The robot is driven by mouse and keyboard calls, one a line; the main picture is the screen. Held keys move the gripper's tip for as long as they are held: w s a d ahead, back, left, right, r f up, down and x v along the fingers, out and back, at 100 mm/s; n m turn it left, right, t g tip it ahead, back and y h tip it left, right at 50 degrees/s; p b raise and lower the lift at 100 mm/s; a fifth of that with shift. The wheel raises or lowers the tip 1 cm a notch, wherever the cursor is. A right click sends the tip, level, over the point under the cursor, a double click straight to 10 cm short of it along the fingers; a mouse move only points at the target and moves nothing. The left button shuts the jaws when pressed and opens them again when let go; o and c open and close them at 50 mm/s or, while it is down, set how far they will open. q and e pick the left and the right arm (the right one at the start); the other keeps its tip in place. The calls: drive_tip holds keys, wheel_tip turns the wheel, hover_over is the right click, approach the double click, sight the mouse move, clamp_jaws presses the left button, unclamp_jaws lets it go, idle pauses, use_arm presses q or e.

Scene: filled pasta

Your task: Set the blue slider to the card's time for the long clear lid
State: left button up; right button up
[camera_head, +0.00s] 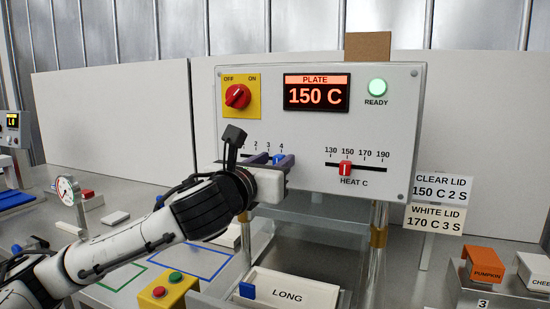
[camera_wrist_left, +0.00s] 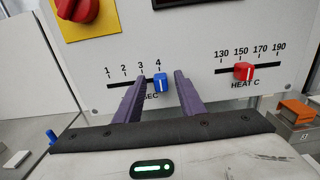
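The blue slider (camera_head: 278,159) sits on the SEC scale of the white control panel (camera_head: 300,130); in the left wrist view the blue slider (camera_wrist_left: 162,83) stands under the 4. My left gripper (camera_head: 272,161) is at the panel. In the wrist view its open purple fingers (camera_wrist_left: 161,77) stand either side of the slider, with gaps visible; contact cannot be told. The clear lid card (camera_head: 443,184) reads 150 C 2 S. A white card (camera_head: 435,218) below reads WHITE LID 170 C 3 S. My right gripper is not in view.
The red heat slider (camera_head: 345,168) stands at 150, right of my gripper. The plate display (camera_head: 317,93) reads 150 C; the READY lamp (camera_head: 377,88) is green. A red knob (camera_head: 237,96) is above.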

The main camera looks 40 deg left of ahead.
sight(256, 154)
use_arm(q)
drive_tip(key=shift+w+a, duration=0.1)
drive_tip(key=shift+w, duration=0.35)
clamp_jaws()
drive_tip(key=shift+s+a, duration=0.1)
drive_tip(key=shift+a, duration=0.35)
drive_tip(key=a, duration=0.2)
drive_tip(key=s+a+p, duration=0.1)
drive_tip(key=a, duration=0.2)
drive_tip(key=shift+s, duration=0.15)
unclamp_jaws()
